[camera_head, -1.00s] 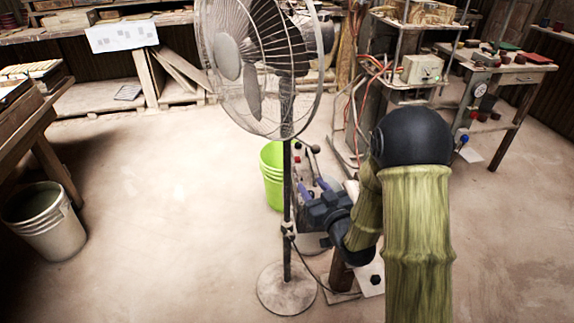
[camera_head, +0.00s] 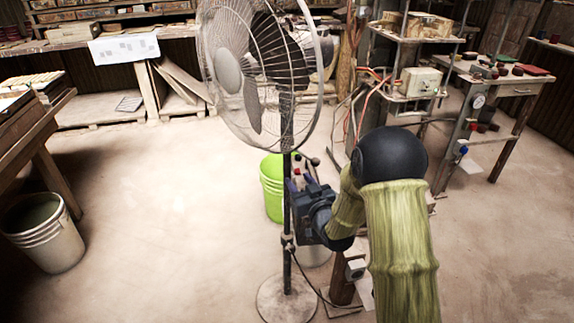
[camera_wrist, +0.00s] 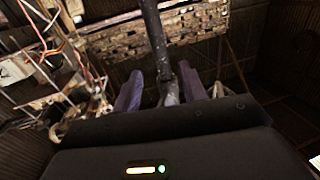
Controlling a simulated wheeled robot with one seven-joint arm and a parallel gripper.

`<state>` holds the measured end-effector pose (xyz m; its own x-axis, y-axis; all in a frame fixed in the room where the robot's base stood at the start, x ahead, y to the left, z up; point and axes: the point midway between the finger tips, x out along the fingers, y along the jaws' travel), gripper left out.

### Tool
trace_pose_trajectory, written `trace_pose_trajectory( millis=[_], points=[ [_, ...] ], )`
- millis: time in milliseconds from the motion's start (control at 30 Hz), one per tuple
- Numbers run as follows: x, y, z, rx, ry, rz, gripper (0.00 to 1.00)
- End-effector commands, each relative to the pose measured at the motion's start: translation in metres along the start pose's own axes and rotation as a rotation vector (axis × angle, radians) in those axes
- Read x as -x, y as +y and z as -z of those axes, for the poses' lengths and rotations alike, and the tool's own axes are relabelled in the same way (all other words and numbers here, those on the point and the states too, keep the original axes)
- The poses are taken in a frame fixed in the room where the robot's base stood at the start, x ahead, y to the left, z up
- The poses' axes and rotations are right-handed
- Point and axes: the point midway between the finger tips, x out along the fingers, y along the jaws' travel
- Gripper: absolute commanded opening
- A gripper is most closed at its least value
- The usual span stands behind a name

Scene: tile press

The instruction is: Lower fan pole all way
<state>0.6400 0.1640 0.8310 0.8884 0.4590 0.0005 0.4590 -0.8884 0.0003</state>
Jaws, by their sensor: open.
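The standing fan has a large wire-caged head (camera_head: 262,70) on a thin dark pole (camera_head: 287,205), which stands upright on a round grey base (camera_head: 287,300). A small clamp or collar (camera_head: 288,243) sits partway up the pole. My gripper (camera_head: 293,184) is just right of the pole, above that collar and below the fan head. In the wrist view, the purple fingers (camera_wrist: 162,90) are spread apart, with the dark pole (camera_wrist: 155,35) showing between them. The fingers are not closed on the pole; contact with either finger cannot be told.
A lime green bucket (camera_head: 271,190) stands behind the pole. A grey-white bucket (camera_head: 43,232) is at the left by a wooden table. A metal rack with cables (camera_head: 400,85) and a workbench (camera_head: 510,80) stand at the back right. The floor left of the fan is clear.

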Motion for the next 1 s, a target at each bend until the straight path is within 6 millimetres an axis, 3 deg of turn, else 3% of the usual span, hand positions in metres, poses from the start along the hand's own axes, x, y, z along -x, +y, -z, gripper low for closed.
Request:
trace_pose_trajectory(
  millis=[300, 600, 1000],
  points=[
    [-0.05, 0.0, -0.001, 0.0, 0.001, 0.001, 0.42],
    [-0.087, 0.0, 0.0, 0.0, 0.0, 0.0, 0.42],
    [-0.094, 0.0, 0.0, -0.001, -0.001, -0.001, 0.4]
  ],
)
